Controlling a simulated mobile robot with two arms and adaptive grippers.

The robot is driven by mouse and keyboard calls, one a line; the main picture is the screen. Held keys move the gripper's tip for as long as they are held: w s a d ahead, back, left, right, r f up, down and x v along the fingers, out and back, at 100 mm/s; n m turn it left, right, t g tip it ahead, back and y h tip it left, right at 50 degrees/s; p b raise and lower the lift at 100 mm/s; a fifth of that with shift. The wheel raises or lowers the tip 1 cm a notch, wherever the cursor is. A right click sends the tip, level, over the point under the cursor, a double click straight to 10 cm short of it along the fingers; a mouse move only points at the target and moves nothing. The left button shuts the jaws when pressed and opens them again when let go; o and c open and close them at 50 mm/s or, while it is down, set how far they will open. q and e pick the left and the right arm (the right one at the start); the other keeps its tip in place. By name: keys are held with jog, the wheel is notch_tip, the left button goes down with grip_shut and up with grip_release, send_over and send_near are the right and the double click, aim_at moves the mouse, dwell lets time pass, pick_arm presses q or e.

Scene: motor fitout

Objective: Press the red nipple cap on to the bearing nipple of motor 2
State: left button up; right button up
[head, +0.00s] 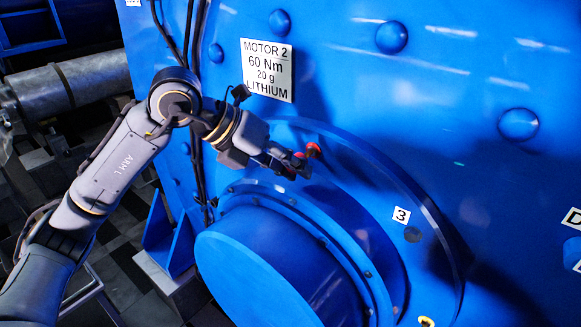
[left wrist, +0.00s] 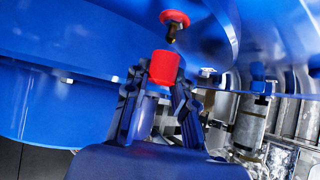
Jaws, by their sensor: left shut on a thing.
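My left gripper (head: 293,163) is shut on the red nipple cap (left wrist: 163,68), which stands up between its fingertips; the left wrist view shows the gripper (left wrist: 158,90) close up. The cap is close to the nipple's tip, with a small gap showing and the cap slightly to one side. In the head view the red disc (head: 314,150) is on the bearing housing of motor 2, just beyond the fingertips. My right gripper is not in view.
The blue motor 2 (head: 450,110) fills most of the head view. Its white plate (head: 267,70) reads MOTOR 2, 60 Nm, 20 g, LITHIUM. The round blue bearing cover (head: 270,265) bulges out below my gripper. A label 3 (head: 401,215) is on the housing flange. Dark cables hang behind my arm.

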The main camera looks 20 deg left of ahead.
pick_arm(q)
jog(key=shift+w+d+p, duration=0.2)
jog(key=shift+w+d, duration=0.05)
jog(key=shift+w, duration=0.5)
jog(key=shift+w+d+p, duration=0.15)
jog(key=shift+w+d, duration=0.1)
jog(key=shift+w, duration=0.5)
jog(key=o, duration=0.8)
jog(key=shift+w, duration=0.1)
jog(key=v, duration=1.2)
